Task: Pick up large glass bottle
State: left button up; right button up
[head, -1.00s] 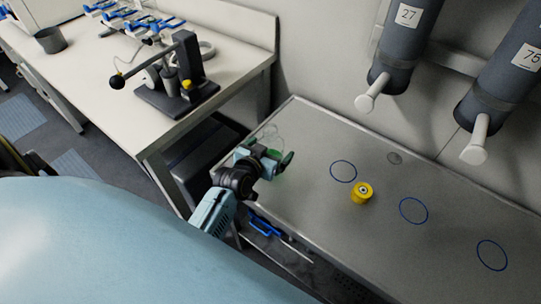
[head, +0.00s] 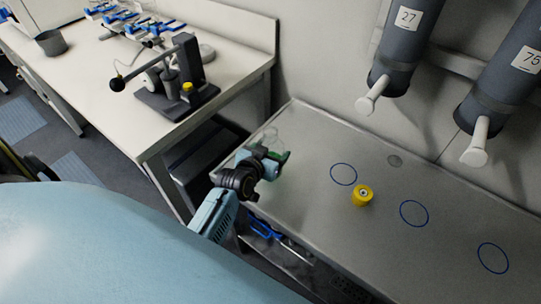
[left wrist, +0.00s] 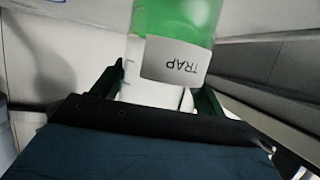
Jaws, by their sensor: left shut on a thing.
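The large glass bottle (left wrist: 172,22) is clear with green liquid in it. It carries a white label reading TRAP, which appears upside down in the left wrist view. My left gripper (left wrist: 160,90) is shut on the bottle, with a dark finger on either side. In the head view the clear bottle (head: 268,138) shows faintly at my left gripper (head: 268,161), over the left end of the metal bench. Its base is hidden, so I cannot tell whether it touches the bench. My right gripper is in no view.
The metal bench (head: 330,215) has blue circles and a yellow cylinder (head: 362,195) to the right of the bottle. Two grey tubes labelled 27 (head: 400,45) and 75 (head: 510,75) hang above. A white table (head: 110,75) with lab equipment stands at the left.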

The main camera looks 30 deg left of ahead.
aim_at(271, 130)
pick_arm(q)
jog(key=shift+r, duration=0.15)
notch_tip(271, 130, up, 9)
jog(key=shift+w+r+p, duration=0.1)
jog(key=shift+p, duration=1.15)
jog(key=shift+r, duration=0.35)
